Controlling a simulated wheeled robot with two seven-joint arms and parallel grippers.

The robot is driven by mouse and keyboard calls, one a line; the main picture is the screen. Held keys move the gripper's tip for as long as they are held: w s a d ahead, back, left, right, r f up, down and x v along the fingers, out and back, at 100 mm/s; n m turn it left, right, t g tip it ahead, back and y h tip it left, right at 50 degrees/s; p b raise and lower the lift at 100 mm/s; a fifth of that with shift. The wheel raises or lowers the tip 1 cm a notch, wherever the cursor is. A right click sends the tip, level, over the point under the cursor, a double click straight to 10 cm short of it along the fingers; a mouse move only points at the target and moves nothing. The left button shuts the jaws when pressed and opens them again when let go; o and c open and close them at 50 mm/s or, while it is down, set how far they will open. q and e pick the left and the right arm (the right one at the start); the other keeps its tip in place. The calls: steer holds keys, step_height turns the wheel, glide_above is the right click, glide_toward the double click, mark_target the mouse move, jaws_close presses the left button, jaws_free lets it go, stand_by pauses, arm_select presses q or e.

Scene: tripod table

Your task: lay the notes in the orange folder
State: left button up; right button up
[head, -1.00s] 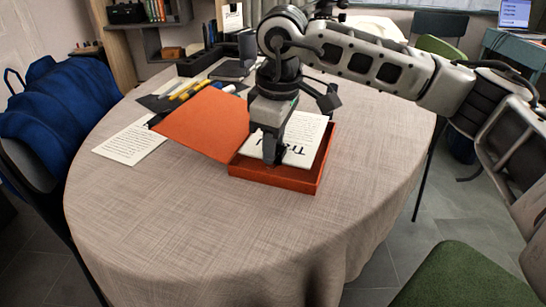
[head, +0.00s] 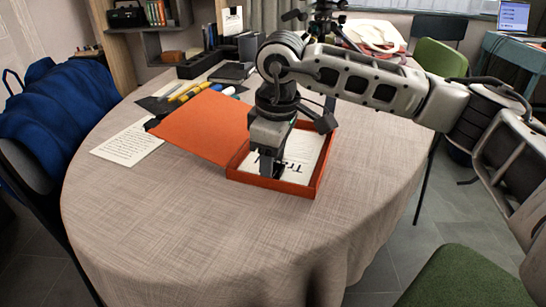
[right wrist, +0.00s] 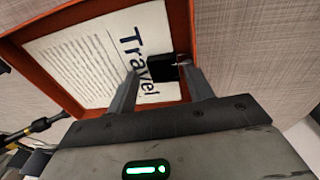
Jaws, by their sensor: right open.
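The orange folder (head: 262,182) is a shallow tray with its orange cover (head: 203,126) opened out to the left on the table. The notes (head: 303,158), a white printed sheet headed "Travel", lie inside the tray within its rim. The notes also show in the right wrist view (right wrist: 85,60), inside the folder's orange wall (right wrist: 30,73). My right gripper (head: 268,167) is open, with its fingers pointing down over the notes' headed end. In the right wrist view a small black block (right wrist: 161,68) shows between the fingertips; I cannot tell what it is. My left gripper is out of view.
Another printed sheet (head: 128,146) lies left of the folder. Pens and markers (head: 190,92) and a dark notebook (head: 232,72) lie behind the cover. A black desk organiser (head: 200,64) stands at the back. The front of the table is clear.

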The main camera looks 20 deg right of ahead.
arm_select(q)
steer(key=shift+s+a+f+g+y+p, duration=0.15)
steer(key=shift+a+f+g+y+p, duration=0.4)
steer(key=shift+p, duration=0.6)
arm_select(e)
step_height(320, 180, up, 12)
steer(key=s, duration=0.1)
steer(key=shift+s, duration=0.25)
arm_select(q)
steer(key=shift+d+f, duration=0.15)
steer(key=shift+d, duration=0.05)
